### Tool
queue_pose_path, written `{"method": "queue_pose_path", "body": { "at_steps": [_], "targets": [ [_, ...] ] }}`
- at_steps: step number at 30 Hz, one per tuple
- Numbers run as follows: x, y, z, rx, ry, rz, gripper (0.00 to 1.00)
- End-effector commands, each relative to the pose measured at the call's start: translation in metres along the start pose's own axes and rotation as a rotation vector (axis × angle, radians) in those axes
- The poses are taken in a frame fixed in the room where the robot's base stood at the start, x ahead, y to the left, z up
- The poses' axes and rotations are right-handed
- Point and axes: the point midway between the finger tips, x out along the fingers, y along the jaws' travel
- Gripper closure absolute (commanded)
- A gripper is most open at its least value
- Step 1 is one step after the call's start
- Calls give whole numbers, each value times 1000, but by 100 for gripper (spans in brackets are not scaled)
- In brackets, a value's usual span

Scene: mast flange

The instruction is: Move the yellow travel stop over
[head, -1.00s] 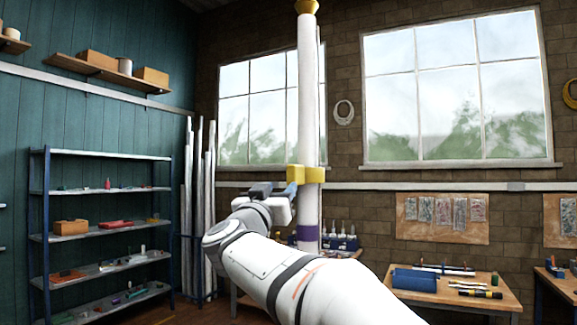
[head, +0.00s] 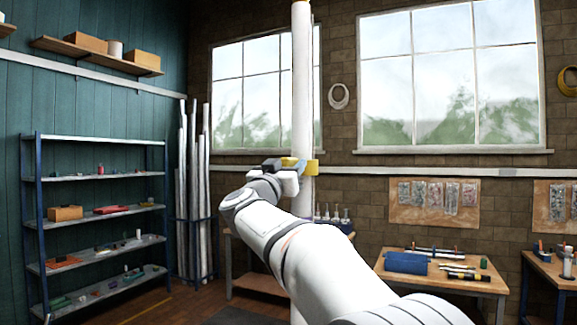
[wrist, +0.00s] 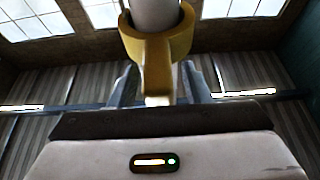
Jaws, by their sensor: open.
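The yellow travel stop (head: 312,168) is a collar around the upright white mast (head: 302,90). In the wrist view the yellow collar (wrist: 128,40) circles the mast, and its tab points towards my wrist. My gripper (head: 288,163) is at the left side of the stop in the head view. In the wrist view my open gripper (wrist: 160,85) has one finger on each side of the tab, with gaps visible. My gripper partly hides the stop in the head view, and my arm hides the lower mast.
A blue shelf rack (head: 100,178) stands at left, with white pipes (head: 193,190) beside it. Windows and a pegboard (head: 434,203) line the back wall. Air around the upper mast is clear.

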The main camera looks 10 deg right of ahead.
Motion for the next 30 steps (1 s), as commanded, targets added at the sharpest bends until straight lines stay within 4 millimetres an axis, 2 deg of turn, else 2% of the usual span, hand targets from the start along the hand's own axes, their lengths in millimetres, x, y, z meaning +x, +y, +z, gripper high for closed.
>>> {"method": "queue_pose_path", "body": {
  "at_steps": [2,17,26,30],
  "targets": [
    [0,0,0,0,0,0,59],
    [0,0,0,0,0,0,100],
    [0,1,1,0,0,0,100],
    [-8,0,22,-1,-3,0,100]
  ]
}}
